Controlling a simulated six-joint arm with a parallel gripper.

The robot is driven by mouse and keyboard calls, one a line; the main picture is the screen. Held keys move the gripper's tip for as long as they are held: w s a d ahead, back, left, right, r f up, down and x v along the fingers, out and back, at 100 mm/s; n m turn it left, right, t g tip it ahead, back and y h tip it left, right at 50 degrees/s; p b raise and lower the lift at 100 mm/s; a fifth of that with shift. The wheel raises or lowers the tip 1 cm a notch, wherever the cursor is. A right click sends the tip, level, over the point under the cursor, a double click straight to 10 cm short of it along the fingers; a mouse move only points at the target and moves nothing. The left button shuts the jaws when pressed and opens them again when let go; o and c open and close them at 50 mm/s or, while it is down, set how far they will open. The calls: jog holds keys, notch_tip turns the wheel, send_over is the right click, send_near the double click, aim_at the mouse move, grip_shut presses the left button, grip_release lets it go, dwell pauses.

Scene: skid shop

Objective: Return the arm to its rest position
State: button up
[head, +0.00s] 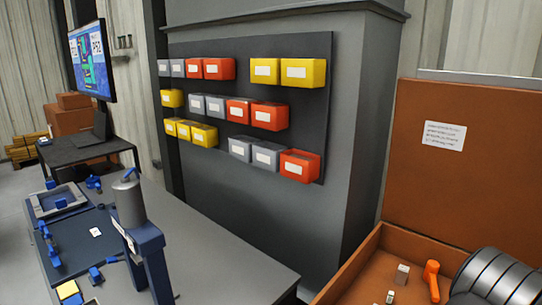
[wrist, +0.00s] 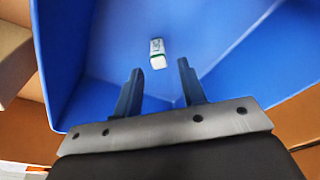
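In the wrist view my gripper (wrist: 160,88) shows two dark blue fingers, set apart with nothing between them. They point into a blue bin (wrist: 85,40). A small white and green item (wrist: 157,53) lies in the bin beyond the fingertips, apart from them. I cannot make out my gripper or this blue bin in the head view. No marker of the rest position can be seen.
In the head view a grey bench (head: 225,262) carries a blue upright with a metal cylinder (head: 128,203) and small blue parts. Colored bins hang on a dark wall panel (head: 318,110). An orange open crate (head: 350,270) at right holds small pieces and a ribbed metal cylinder (head: 497,280).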

jog(key=shift+f, duration=0.45)
notch_tip(320, 180, down, 3)
jog(key=shift+r, duration=0.1)
notch_tip(320, 180, up, 12)
jog(key=a, duration=0.2)
jog(key=f, duration=0.3)
jog(key=d+f, duration=0.1)
jog(key=f, duration=0.7)
jog(key=shift+d+f, duration=0.1)
jog(key=shift+d, duration=0.45)
notch_tip(320, 180, up, 15)
jog(key=w+a+m, duration=0.3)
jog(key=w+a, duration=0.2)
jog(key=a, duration=0.5)
jog(key=w+a+m, duration=0.2)
jog(key=w+a, duration=0.3)
jog(key=a, duration=0.5)
jog(key=s+a+f+m+g, duration=0.1)
jog(key=a+m, duration=0.5)
jog(key=a, duration=1.5)
jog(key=shift+s+a+f+y, duration=0.15)
jog(key=shift+a+y, duration=0.2)
jog(key=shift+y, duration=0.05)
